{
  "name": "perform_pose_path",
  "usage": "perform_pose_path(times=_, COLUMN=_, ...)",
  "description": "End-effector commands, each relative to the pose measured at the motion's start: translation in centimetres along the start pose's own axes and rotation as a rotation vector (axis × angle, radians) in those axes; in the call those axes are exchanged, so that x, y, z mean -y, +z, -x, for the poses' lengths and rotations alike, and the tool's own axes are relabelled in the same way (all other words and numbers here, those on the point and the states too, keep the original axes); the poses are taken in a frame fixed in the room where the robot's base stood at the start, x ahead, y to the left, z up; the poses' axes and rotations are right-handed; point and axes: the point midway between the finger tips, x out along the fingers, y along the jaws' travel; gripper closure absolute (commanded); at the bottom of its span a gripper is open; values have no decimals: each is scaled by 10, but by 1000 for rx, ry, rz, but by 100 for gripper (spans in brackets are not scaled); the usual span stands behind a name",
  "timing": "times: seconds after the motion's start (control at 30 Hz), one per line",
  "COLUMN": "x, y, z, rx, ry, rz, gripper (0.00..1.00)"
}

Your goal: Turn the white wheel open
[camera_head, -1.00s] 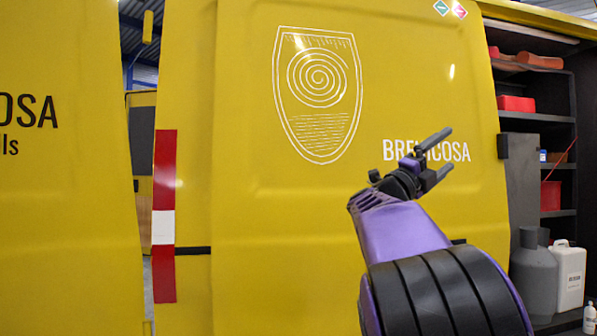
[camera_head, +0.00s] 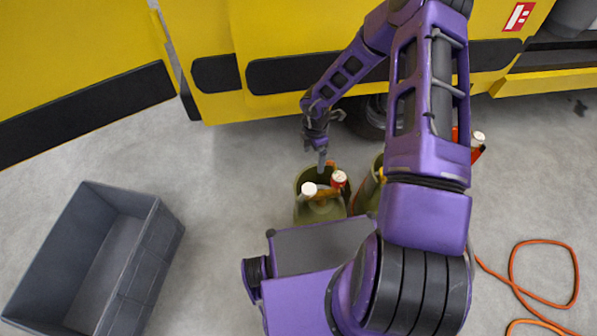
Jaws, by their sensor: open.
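A small round white top (camera_head: 309,190), which looks like the white wheel, sits on an olive-green container (camera_head: 318,212) on the floor in the middle of the head view. A red and white round top (camera_head: 339,179) is just to its right. My gripper (camera_head: 329,138) hangs down above and beyond the container, its grey fingers apart and empty. One finger points down near the container's far rim; I cannot tell whether it touches. My gripper appears apart from the white top. The container's lower part is partly hidden by my body.
A second olive container (camera_head: 369,188) stands close on the right, partly behind my arm. Another white top (camera_head: 478,137) shows farther right. A grey open crate (camera_head: 150,250) is at left, an orange hose (camera_head: 545,242) at right. The yellow van (camera_head: 300,45) stands behind.

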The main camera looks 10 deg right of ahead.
Motion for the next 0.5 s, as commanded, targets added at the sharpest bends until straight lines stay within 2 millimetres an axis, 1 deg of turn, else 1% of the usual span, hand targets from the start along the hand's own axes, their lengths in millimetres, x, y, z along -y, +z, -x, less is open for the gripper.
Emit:
perform_pose_path(times=0.07, x=3, y=-6, z=-6, rx=-21, ry=-3, rz=-26, gripper=5)
perform_pose_path(times=0.17, x=3, y=-7, z=-19, rx=-23, ry=-3, rz=-28, gripper=5)
perform_pose_path(times=0.27, x=3, y=-8, z=-38, rx=-22, ry=-4, rz=-25, gripper=5)
perform_pose_path(times=0.5, x=3, y=-8, z=-91, rx=-19, ry=-3, rz=-23, gripper=5)
